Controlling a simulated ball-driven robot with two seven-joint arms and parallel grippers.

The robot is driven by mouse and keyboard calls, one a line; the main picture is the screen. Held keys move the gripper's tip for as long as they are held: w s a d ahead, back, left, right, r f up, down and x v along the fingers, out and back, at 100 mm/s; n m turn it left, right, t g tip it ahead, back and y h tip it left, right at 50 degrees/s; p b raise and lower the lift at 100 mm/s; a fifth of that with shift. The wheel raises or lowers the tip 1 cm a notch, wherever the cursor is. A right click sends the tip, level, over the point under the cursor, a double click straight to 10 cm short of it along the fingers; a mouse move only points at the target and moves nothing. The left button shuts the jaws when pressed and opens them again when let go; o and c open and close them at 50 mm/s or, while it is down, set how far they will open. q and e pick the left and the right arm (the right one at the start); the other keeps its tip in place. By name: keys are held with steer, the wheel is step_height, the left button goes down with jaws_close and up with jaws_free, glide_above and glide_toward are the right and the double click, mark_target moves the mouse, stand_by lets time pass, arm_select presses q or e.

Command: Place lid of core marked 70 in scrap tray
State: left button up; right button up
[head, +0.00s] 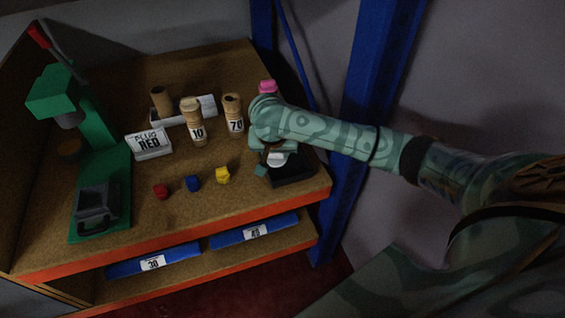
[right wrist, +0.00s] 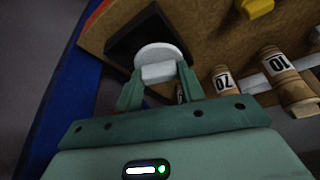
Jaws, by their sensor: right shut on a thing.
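My right gripper (head: 268,163) is shut on a pale grey-white round lid (head: 278,159). In the right wrist view the lid (right wrist: 160,52) has a block-shaped grip, held between the two green fingers (right wrist: 159,82). The lid is over the black scrap tray (head: 297,179) at the table's right front corner; I cannot tell whether it touches the tray. The tray also shows behind the lid in the right wrist view (right wrist: 121,45). The core marked 70 (head: 234,119) stands upright left of my gripper, its top seemingly open. My left gripper is out of view.
The core marked 10 (head: 196,124) stands left of core 70. A sign (head: 149,144), a green press (head: 101,150) and red (head: 160,192), blue (head: 193,183) and yellow (head: 222,175) pieces are further left. A pink item (head: 268,87) is behind my wrist. A blue post (head: 374,100) rises at right.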

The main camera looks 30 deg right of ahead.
steer(key=b, duration=0.4)
glide_above(285, 166)
steer(key=a, duration=0.1)
steer(key=f, duration=0.5)
steer(key=shift+s+a+f, duration=0.15)
steer(key=shift+s+f, duration=0.15)
steer(key=shift+s, duration=0.05)
steer(key=shift+w+d+f, duration=0.25)
steer(key=shift+w+d, duration=0.05)
steer(key=b+x, duration=0.1)
steer(key=x, duration=0.1)
steer(key=b+x, duration=0.2)
steer(key=shift+s+a+f, duration=0.1)
steer(key=shift+s+f, duration=0.05)
steer(key=shift+s, duration=0.25)
steer(key=shift+r, duration=0.2)
arm_select(q)
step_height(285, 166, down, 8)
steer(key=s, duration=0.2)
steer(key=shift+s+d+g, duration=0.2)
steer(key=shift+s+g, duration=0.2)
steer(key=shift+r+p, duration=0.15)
steer(key=shift+p, duration=0.15)
arm_select(e)
steer(key=shift+f, duration=0.1)
steer(key=o, duration=1)
